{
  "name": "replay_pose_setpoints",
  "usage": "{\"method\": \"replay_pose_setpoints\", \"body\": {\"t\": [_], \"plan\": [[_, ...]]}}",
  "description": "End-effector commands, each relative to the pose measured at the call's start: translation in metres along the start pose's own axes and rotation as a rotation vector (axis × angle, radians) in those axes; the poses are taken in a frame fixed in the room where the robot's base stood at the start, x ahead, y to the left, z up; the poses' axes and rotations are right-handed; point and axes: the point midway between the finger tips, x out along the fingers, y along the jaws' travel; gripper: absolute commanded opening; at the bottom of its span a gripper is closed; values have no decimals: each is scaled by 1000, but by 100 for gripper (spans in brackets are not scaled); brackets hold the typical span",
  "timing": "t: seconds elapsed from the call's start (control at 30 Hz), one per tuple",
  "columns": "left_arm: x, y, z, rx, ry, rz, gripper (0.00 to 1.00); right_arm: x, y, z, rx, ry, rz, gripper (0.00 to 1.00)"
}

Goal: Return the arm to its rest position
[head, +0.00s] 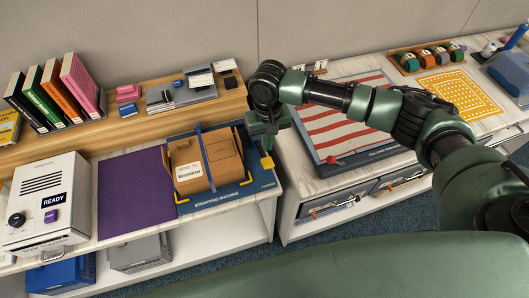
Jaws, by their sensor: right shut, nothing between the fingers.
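My right arm (372,105) comes in from the right in the head view and reaches out to the left over the benches. Its right gripper (264,146) points down at the right edge of the strapping machine, beside the cardboard box, and its fingers are shut and hold nothing. The brown box (222,158) with a white label sits on the blue strapping machine (213,200), with a blue strap across it. Whether the gripper touches the machine is hard to tell. My left gripper does not show.
A white machine marked READY (45,232) stands at left beside a purple mat (126,192). Books (58,92) and small items stand on a wooden shelf (140,122) behind. At right, a red-and-white striped board (333,127) lies on a bench with drawers. A gap separates the benches.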

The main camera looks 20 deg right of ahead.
Motion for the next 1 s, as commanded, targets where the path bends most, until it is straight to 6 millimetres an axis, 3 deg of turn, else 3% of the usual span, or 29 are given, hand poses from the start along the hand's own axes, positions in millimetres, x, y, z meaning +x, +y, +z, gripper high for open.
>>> {"method": "replay_pose_setpoints", "body": {"t": [0.3, 0.5, 0.77, 1.0], "plan": [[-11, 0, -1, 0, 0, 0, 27, -13, 1, 1, 651, 0, 1, 0], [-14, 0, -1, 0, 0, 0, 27, -16, 1, 2, 915, -1, 2, 0], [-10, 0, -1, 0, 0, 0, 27, -12, 1, 2, 1013, -1, 2, 0], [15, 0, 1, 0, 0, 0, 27, 8, 1, 2, 1011, -1, 2, 0]]}}
